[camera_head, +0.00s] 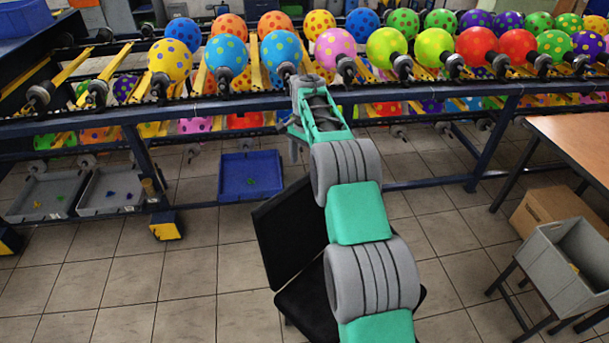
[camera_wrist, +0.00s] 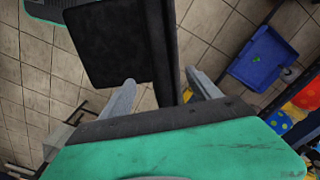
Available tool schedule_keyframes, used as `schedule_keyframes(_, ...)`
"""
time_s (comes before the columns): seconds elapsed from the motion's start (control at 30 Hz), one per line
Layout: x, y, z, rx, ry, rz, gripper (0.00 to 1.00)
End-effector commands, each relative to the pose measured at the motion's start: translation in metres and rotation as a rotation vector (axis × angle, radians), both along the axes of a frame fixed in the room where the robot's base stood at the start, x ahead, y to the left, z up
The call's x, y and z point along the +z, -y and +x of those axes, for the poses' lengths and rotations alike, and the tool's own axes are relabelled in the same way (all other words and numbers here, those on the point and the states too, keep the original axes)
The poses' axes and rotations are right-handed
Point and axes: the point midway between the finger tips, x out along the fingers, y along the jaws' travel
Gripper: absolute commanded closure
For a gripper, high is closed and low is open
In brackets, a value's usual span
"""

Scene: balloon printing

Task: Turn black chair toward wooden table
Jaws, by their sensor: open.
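The black chair (camera_head: 290,228) stands on the tiled floor in the middle of the head view, with its backrest at the upper left and its seat (camera_head: 305,312) at the lower right. My arm hides part of the seat. The wooden table (camera_head: 575,140) is at the right edge. My gripper (camera_head: 294,155) points down near the top of the backrest. In the wrist view, my gripper (camera_wrist: 159,82) is open, and the backrest (camera_wrist: 161,45) shows edge-on between its fingers. Contact cannot be told. The seat (camera_wrist: 108,45) lies left of it.
A rack of balloons (camera_head: 220,102) runs across the back. A blue crate (camera_head: 250,175) and grey trays (camera_head: 110,190) lie on the floor beneath it. A grey bin (camera_head: 570,262) on a stand and a cardboard box (camera_head: 552,207) are at right. Floor left of the chair is clear.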

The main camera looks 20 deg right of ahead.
Motion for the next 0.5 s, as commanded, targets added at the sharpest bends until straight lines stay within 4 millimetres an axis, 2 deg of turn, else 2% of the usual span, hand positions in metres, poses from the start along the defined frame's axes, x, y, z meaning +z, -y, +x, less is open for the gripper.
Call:
schedule_keyframes(0.3, -0.055, -0.001, -0.001, 0.004, -0.002, 0.0, 0.29)
schedule_keyframes(0.5, -0.071, -0.001, 0.0, 0.005, 0.0, 0.0, 0.29)
